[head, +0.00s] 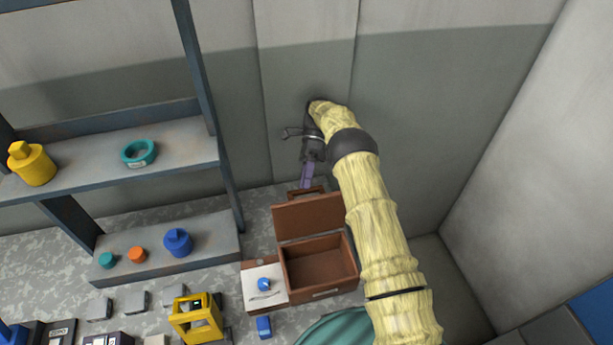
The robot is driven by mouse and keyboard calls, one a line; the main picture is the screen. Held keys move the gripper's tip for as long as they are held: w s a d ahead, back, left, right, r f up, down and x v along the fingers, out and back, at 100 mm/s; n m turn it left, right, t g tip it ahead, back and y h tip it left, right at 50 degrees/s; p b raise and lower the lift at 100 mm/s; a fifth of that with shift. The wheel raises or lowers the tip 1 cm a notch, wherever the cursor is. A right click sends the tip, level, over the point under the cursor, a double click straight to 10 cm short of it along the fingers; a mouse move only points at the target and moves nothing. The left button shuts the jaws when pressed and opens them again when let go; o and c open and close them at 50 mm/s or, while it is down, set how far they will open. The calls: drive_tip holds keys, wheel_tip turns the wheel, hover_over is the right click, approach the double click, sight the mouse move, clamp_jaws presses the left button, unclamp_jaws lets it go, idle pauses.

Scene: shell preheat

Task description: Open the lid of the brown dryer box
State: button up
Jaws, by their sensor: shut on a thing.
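The brown dryer box (325,292) stands on the speckled surface right of centre, its empty-looking inside facing me. Its lid (309,217) is raised and leans back, hinged at the rear edge. A brown handle (303,192) sits on the lid's upper edge. My gripper (307,181), with purple fingers, points down from above at that handle. The fingers are shut on the handle. The exact contact is small and partly hidden.
Left of the box is a white tray (270,298) with a blue knob. A yellow frame (196,322) and a blue shelf rack (206,158) stand further left. A grey wall is close behind my gripper. A teal round thing (345,328) is in front.

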drive_tip(key=o, duration=0.5)
drive_tip(key=shift+s+d+f, duration=0.1)
drive_tip(key=shift+s+f, duration=0.05)
drive_tip(key=shift+f, duration=0.35)
drive_tip(key=shift+s+f, duration=0.15)
drive_tip(key=shift+f, duration=0.35)
drive_tip(key=shift+c, duration=0.3)
drive_tip(key=shift+w+r, duration=0.1)
drive_tip(key=shift+r, duration=0.4)
drive_tip(key=c, duration=0.3)
wheel_tip(320, 180, up, 10)
drive_tip(key=p, duration=0.6)
drive_tip(key=shift+r, duration=0.25)
drive_tip(key=shift+c, duration=0.7)
drive_tip(key=shift+w, duration=0.15)
